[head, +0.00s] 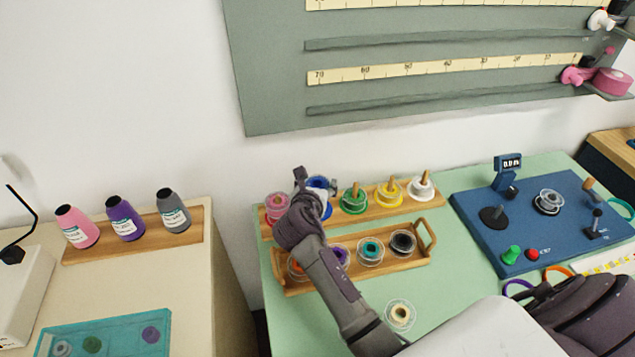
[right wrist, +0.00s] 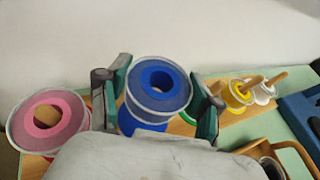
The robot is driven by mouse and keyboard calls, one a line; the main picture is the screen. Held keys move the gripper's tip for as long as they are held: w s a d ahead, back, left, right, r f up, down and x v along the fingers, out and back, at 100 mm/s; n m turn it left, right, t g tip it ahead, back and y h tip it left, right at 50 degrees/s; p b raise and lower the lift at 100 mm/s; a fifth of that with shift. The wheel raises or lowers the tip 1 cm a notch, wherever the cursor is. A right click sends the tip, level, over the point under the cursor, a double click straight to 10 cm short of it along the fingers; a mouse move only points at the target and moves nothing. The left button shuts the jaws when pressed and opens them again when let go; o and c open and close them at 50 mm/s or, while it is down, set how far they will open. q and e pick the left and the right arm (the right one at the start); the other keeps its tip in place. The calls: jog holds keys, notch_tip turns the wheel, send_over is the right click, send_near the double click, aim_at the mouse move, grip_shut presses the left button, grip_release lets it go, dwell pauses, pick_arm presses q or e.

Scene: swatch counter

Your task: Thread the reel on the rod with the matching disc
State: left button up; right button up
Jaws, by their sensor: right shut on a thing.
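My right gripper (right wrist: 158,92) is shut on a blue reel (right wrist: 158,82), one green-padded finger on each side. In the head view the gripper (head: 306,182) is over the back wooden rack (head: 372,208), with the blue reel (head: 318,183) beside it. A blue disc (right wrist: 138,124) shows below the reel in the wrist view. No rod tip shows in the reel's hole, and I cannot tell whether a rod is inside it. Green (head: 354,200), yellow (head: 390,192) and white (head: 421,186) rod places are to the right; a pink reel (right wrist: 48,118) is to the left. My left gripper is not in view.
A handled wooden tray (head: 432,235) with several reels stands in front of the rack, partly behind my arm. A blue winding station (head: 525,222) is at right. The wall board (head: 270,80) rises behind.

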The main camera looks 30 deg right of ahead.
jog(key=shift+f, duration=0.2)
jog(key=o, duration=1.2)
notch_tip(320, 180, up, 7)
jog(key=p, duration=0.9)
jog(key=shift+p, duration=0.3)
